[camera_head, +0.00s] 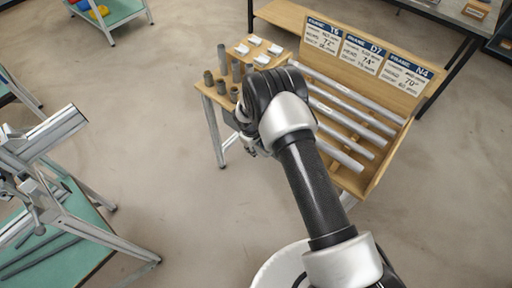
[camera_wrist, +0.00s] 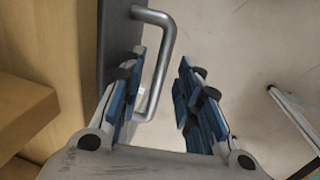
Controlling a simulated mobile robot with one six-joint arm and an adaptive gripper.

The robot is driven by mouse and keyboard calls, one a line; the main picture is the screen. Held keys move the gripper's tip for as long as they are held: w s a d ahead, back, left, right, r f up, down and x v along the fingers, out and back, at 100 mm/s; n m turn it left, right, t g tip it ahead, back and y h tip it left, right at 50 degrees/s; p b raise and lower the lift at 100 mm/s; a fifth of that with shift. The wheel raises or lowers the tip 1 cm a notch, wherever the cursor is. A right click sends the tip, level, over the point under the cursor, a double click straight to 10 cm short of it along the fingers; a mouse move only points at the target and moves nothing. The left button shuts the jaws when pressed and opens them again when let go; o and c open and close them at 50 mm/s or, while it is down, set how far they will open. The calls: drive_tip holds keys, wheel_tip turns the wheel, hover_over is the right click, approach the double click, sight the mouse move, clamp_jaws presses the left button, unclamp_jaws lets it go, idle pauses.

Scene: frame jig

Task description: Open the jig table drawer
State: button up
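A grey bar handle (camera_wrist: 163,65) stands out from a dark grey front panel (camera_wrist: 115,35) in the wrist view. My gripper (camera_wrist: 160,85) is open, with its blue-padded fingers pointing toward the handle. The handle's bar shows in the gap between the fingers, nearer the left one. I cannot tell whether either finger touches it. In the head view my gripper (camera_head: 250,145) is mostly hidden by my arm, at the front of a wood-topped table (camera_head: 213,92). The drawer and handle are hidden there, and how far the drawer is open cannot be told.
Upright grey tubes (camera_head: 223,58) and white pieces stand on the wooden top. A wooden rack (camera_head: 385,165) with long tubes and label boards (camera_head: 365,52) is at the right. A green-topped bench (camera_head: 60,262) with a metal frame is at the left. Floor between is clear.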

clamp_jaws()
idle(0.3)
idle(0.5)
